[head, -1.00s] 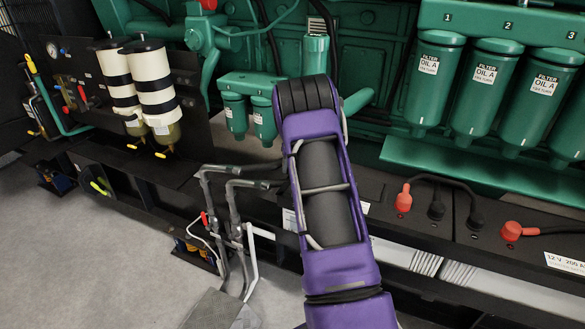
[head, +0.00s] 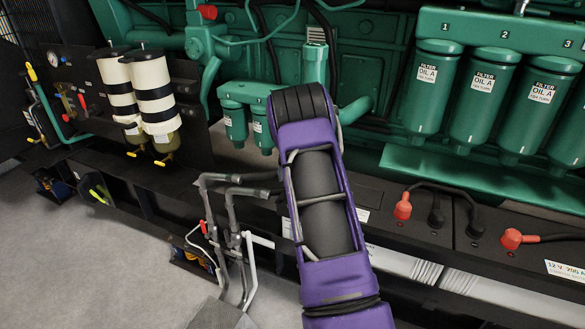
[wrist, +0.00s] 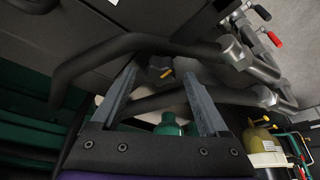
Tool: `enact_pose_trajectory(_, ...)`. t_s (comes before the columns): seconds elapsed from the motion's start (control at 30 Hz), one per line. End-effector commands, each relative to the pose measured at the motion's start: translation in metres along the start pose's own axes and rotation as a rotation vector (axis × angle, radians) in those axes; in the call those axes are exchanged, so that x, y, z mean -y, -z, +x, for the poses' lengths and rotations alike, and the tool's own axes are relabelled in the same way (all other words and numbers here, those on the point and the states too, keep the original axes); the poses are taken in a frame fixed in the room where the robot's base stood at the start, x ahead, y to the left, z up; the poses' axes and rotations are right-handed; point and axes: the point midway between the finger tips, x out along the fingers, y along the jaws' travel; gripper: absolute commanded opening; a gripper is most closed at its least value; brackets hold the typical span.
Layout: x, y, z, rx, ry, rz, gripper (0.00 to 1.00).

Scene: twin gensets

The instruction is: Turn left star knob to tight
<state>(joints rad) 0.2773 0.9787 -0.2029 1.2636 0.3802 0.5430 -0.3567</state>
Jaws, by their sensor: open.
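In the wrist view, a dark knob-like part (wrist: 158,62) with a short yellow piece (wrist: 167,74) shows between the two grey fingertips of my gripper (wrist: 160,68). It looks like the star knob, but it is dark and small, so its shape and setting are unclear. My gripper is open, with the fingers on either side of the part. I cannot tell whether they touch it. In the head view, my purple arm hides my gripper and the knob.
Thick dark pipes (wrist: 110,50) cross close to the fingers; bent pipes (head: 232,190) also stand left of my arm in the head view. White banded canisters (head: 156,92) stand at left. Green oil filters (head: 492,85) and red-capped terminals (head: 403,206) are at right. Grey floor (head: 90,260) is clear.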

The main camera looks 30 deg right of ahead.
Motion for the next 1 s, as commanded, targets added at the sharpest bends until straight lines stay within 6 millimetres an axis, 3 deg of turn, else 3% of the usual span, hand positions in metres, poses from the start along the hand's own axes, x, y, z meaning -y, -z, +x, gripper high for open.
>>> enact_pose_trajectory(0.17, 0.000, 0.002, -0.025, -0.003, 0.001, 0.000, 0.78)
enact_pose_trajectory(0.5, 0.000, 0.002, -0.108, -0.004, 0.000, 0.000, 0.78)
enact_pose_trajectory(0.7, 0.000, 0.001, -0.148, -0.003, 0.000, 0.001, 0.78)
enact_pose_trajectory(1.0, 0.000, 0.000, -0.172, -0.001, 0.000, 0.001, 0.78)
